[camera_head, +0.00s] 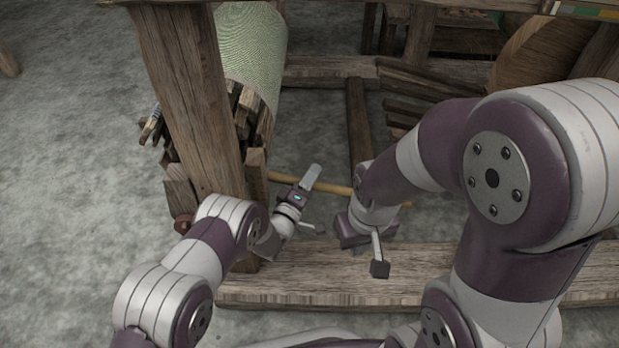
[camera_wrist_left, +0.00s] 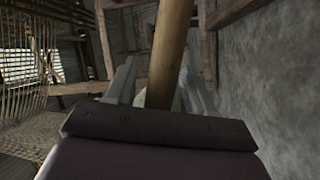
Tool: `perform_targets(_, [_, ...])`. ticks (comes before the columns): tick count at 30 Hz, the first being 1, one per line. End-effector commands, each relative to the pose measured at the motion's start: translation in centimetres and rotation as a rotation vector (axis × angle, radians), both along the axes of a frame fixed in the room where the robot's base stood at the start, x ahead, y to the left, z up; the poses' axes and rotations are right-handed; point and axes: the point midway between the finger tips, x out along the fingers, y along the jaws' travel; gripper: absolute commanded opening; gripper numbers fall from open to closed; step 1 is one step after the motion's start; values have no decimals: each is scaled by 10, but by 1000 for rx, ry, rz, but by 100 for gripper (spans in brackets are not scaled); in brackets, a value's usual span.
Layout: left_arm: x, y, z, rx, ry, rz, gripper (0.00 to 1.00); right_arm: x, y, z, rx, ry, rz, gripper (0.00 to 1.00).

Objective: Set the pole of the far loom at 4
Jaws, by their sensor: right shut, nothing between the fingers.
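The pole (camera_head: 284,178) is a slim light-brown wooden rod. In the head view it runs from the upright post's foot rightward behind my grippers, to a short end right of my right wrist. It also shows in the left wrist view (camera_wrist_left: 170,45), passing down between the fingers. My left gripper (camera_head: 312,178) is at the pole, with a pale finger across it. In the left wrist view its fingers (camera_wrist_left: 160,90) stand on both sides of the pole and look apart from it. My right gripper (camera_head: 378,255) is shut and empty, pointing down above the low beam. No number marks are readable.
A thick wooden post (camera_head: 190,90) stands left of my left gripper, beside a green cloth roll (camera_head: 250,45) and several wooden pegs. A low wooden beam (camera_head: 300,280) runs along the front. Bare concrete floor (camera_head: 70,150) lies open at left.

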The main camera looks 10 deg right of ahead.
Motion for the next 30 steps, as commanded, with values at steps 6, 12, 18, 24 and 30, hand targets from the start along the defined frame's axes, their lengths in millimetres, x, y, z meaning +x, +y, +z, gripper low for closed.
perform_targets(6, [-1, 1, 1, -1, 0, 0, 53, 0, 0, 1, 0, 0, 0, 0])
perform_targets(12, [-26, 23, 6, 3, 5, 1, 53, 0, 0, 30, 0, 0, 0, 0])
perform_targets(18, [-67, 59, 1, 2, 4, 1, 53, 0, 0, 59, 0, 0, 0, 0])
perform_targets(24, [-92, 80, -6, 0, 1, 1, 53, 0, 0, 70, 0, 0, 0, 0])
perform_targets(30, [-96, 83, -8, -1, -1, 0, 53, 0, 0, 69, 0, 0, 0, 0])
